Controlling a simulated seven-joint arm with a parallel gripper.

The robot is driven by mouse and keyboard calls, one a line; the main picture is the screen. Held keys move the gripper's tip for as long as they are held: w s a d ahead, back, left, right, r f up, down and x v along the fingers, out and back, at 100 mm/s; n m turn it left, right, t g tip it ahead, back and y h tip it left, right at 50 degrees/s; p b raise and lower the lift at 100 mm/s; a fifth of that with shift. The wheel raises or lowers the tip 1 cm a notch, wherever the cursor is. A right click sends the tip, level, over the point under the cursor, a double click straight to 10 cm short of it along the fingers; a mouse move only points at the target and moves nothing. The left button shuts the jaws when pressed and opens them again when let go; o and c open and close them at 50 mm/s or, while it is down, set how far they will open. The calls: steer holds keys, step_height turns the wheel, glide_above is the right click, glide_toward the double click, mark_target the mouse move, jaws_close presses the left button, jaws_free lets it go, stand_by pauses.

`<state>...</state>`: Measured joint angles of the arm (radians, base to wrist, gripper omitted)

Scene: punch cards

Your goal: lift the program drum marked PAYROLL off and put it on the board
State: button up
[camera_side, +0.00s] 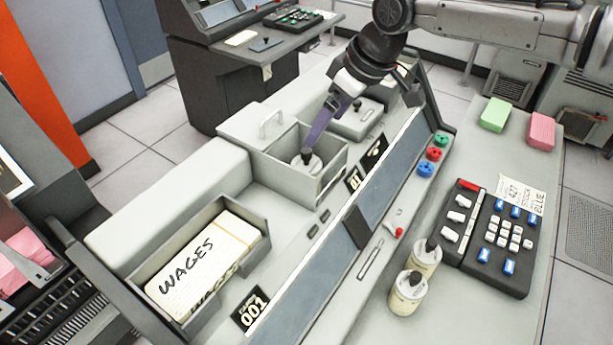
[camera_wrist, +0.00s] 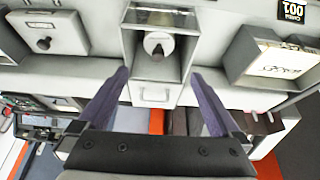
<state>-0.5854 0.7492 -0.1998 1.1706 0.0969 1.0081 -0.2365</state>
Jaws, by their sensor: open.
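A pale program drum with a dark knob on top (camera_side: 306,163) stands upright in an open-topped box (camera_side: 333,172) on the machine. In the wrist view the drum (camera_wrist: 158,46) shows ahead, between and beyond my fingers. My gripper (camera_side: 311,146), with purple fingers, points down just above the drum's knob. It is open and empty; in the wrist view its fingers (camera_wrist: 158,72) are spread wide. Two more cream drums with dark knobs stand on the worktop at right, one behind (camera_side: 427,257) and one in front (camera_side: 407,294). I cannot read PAYROLL on any drum.
A tray (camera_side: 258,211) holds cards marked WAGES (camera_side: 192,262). A black keypad (camera_side: 490,238) and red, green and blue buttons (camera_side: 433,153) are at right. Green (camera_side: 495,114) and pink (camera_side: 540,131) card stacks lie behind. The worktop's front right is clear.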

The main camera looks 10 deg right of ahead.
mark_target(308, 151)
steer(key=x, duration=1.2)
steer(key=shift+d, duration=0.15)
steer(key=shift+w, duration=0.1)
jaws_close()
steer(key=shift+r, duration=0.15)
